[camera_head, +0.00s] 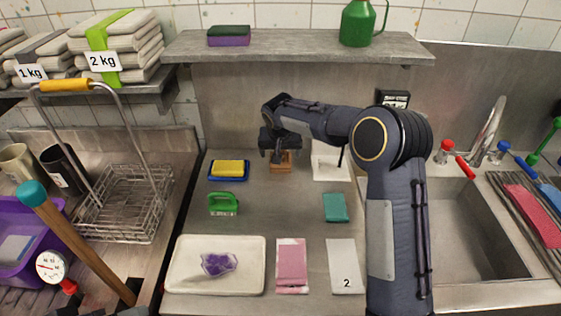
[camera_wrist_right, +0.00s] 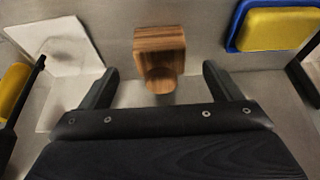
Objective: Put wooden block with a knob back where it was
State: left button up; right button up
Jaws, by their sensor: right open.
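The wooden block with a knob (camera_head: 280,163) sits on the steel counter at the back middle, right of the yellow sponge. In the right wrist view the block (camera_wrist_right: 158,42) is upper centre, with its round knob (camera_wrist_right: 160,80) facing my gripper. My right gripper (camera_head: 280,155) is above and at the block and partly covers it. In the wrist view its two fingers (camera_wrist_right: 160,72) are open, one on each side of the knob, with gaps between them and the wood.
A yellow sponge on a blue dish (camera_head: 228,170) lies left of the block; a white sheet (camera_head: 330,163) lies right. A green handled item (camera_head: 223,204), teal pad (camera_head: 336,207) and white tray (camera_head: 178,275) are nearer. A shelf (camera_head: 300,47) overhangs behind. Counter between is bare.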

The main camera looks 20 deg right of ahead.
jog(key=s+d+r+y, duration=0.15)
jog(key=s+r, duration=0.25)
jog(key=s, duration=0.4)
jog(key=s+d+r, duration=0.2)
jog(key=s+r, duration=0.2)
jog(key=s, duration=0.4)
jog(key=s+d+r+y, duration=0.1)
jog(key=s+d+r, duration=0.1)
jog(key=s+r, duration=0.35)
jog(key=s+a+f+y, duration=0.1)
jog(key=s+a+f, duration=0.1)
jog(key=s, duration=0.8)
jog(key=s+a+f+n+t+y, duration=0.1)
jog(key=s+f, duration=0.3)
jog(key=s, duration=0.6)
jog(key=shift+s+a+f+n, duration=0.25)
jog(key=shift+s+a+n, duration=0.05)
jog(key=shift+s+a, duration=0.15)
jog(key=shift+y, duration=0.25)
